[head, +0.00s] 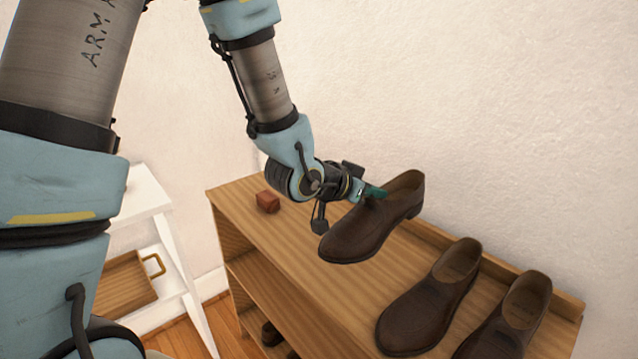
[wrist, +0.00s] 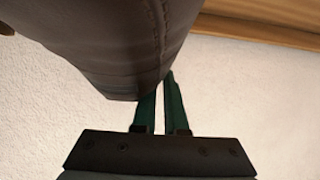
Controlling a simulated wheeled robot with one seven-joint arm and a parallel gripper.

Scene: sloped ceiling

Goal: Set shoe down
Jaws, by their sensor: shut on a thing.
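A dark brown leather shoe (head: 365,228) is held by my gripper (head: 376,193) over the wooden shelf top in the head view. Its toe points to the lower left and its heel to the upper right. My green fingers are shut on the shoe near its opening. In the wrist view the shoe (wrist: 120,40) fills the upper left, and the gripper (wrist: 160,100) shows with its two green fingers close together at the shoe's edge. Whether the sole touches the shelf top is hard to tell.
The wooden shelf unit (head: 300,245) has a raised back edge. A matching pair of brown shoes (head: 430,298) (head: 508,325) stands at its right. A small red-brown block (head: 268,202) sits at the left end. A white stand (head: 150,190) with a wooden tray (head: 125,282) is farther left.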

